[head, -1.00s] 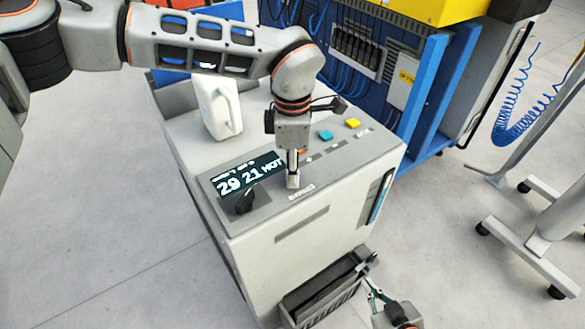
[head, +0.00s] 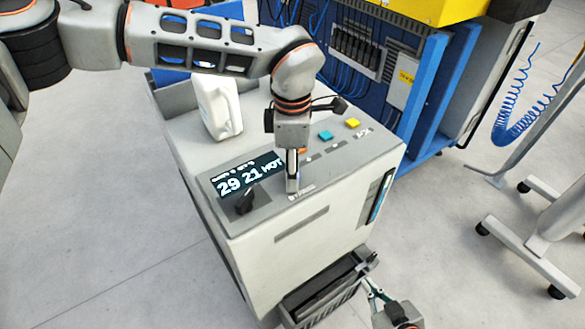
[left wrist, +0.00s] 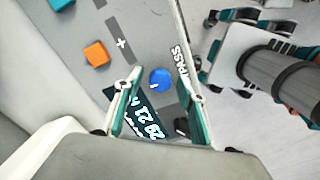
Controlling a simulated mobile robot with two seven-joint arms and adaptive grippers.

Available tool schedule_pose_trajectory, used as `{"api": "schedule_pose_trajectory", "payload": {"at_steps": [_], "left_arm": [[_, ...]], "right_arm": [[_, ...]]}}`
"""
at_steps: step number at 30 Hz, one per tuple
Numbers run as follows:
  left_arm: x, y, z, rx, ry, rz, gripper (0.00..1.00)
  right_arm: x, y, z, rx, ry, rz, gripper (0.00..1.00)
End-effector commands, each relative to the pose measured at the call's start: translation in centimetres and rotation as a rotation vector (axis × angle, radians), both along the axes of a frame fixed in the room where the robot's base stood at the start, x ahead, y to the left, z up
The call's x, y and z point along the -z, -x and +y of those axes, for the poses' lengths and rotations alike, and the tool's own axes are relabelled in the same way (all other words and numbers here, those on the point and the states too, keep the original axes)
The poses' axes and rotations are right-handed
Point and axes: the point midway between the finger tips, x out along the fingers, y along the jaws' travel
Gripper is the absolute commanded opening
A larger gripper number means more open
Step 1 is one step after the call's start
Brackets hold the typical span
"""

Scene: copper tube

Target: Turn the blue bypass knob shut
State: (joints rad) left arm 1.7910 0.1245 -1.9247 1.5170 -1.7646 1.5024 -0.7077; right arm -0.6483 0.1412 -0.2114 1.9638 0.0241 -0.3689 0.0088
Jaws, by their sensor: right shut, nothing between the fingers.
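The blue bypass knob (left wrist: 160,80) is a small round blue disc with a pale mark on the grey panel in the left wrist view. My left gripper (left wrist: 158,92) is open, with one finger on each side of the knob and gaps showing beside it. In the head view my left gripper (head: 292,190) points down at the panel and hides the knob. Whether the fingertips touch the panel is unclear. My right gripper (head: 375,296) is shut and empty, low in front of the grey cabinet (head: 300,260).
The panel has a display (head: 247,176) reading 29 21 HOT, a black knob (head: 246,200), and orange, teal (head: 325,135) and yellow (head: 352,123) buttons. A white jug (head: 217,108) stands behind. A dark tray (head: 325,290) sits low at the cabinet front.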

Motion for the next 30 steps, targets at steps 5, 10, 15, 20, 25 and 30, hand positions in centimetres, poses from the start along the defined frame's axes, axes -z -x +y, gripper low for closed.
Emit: {"api": "schedule_pose_trajectory", "payload": {"at_steps": [5,10,15,20,25,30], "left_arm": [[-2.0,-0.1,0.0,-0.001,0.001,-0.003,0.4],[-5.5,-0.1,0.0,0.0,0.002,-0.005,0.4],[-8.8,-0.1,0.0,0.0,0.001,-0.004,0.4],[-10.9,-0.1,0.0,0.0,0.001,-0.003,0.4],[-11.9,0.0,0.0,0.0,0.001,-0.001,0.4],[-12.0,0.0,0.0,0.0,0.001,0.0,0.4]], "right_arm": [[0.1,0.0,0.0,0.0,-0.001,0.001,0.0],[0.1,0.1,0.1,0.0,-0.002,0.002,0.0],[0.1,0.1,0.1,0.0,-0.002,0.002,0.0],[0.1,0.1,0.1,0.0,-0.002,0.002,0.0],[0.1,0.1,0.1,0.001,-0.003,0.002,0.0],[0.1,0.1,0.1,0.001,-0.003,0.002,0.0]]}}
